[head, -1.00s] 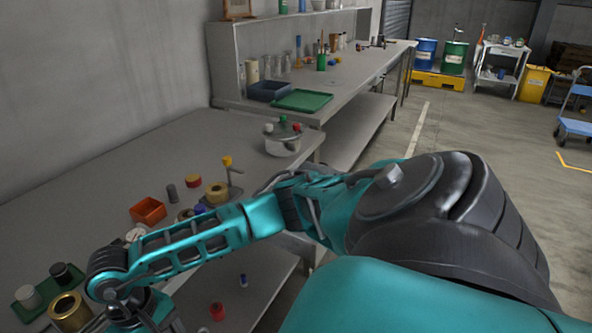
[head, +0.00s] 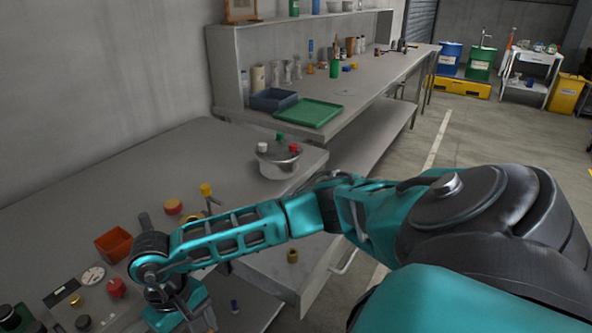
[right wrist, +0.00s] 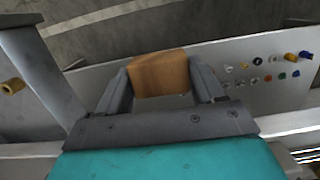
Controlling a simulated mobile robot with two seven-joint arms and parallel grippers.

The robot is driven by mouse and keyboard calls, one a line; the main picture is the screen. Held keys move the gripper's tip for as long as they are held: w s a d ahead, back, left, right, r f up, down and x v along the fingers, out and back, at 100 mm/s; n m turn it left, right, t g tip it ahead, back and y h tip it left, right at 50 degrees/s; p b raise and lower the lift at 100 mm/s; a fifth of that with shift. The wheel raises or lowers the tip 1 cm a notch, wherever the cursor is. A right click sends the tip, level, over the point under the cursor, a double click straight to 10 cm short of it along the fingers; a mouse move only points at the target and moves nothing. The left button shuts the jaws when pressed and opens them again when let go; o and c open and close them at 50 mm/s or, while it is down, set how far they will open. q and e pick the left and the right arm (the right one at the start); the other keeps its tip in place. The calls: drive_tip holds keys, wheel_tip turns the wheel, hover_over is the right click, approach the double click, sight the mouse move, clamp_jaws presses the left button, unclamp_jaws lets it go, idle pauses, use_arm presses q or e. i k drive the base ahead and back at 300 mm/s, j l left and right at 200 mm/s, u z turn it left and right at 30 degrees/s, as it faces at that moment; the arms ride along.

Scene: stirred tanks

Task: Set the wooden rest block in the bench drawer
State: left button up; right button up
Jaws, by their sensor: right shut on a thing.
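The wooden rest block (right wrist: 160,73) is a plain brown block, held between the two grey fingers of my right gripper (right wrist: 162,84) in the right wrist view. In the head view my right gripper (head: 196,318) is at the bottom edge, pointing down beside the bench front, and the block cannot be made out there. The bench drawer (head: 272,262) stands pulled out below the bench top, with a bar handle on its front, right of my right gripper. A small brass fitting (head: 293,256) is in it. My left gripper is in neither view.
A green tray (head: 308,113) lies on the farther bench. In the wrist view several coloured knobs (right wrist: 268,78) line a pale surface.

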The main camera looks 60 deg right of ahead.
sight(301, 244)
drive_tip(key=l, duration=0.7)
drive_tip(key=l+z, duration=0.1)
drive_tip(key=l, duration=0.65)
drive_tip(key=i, duration=0.05)
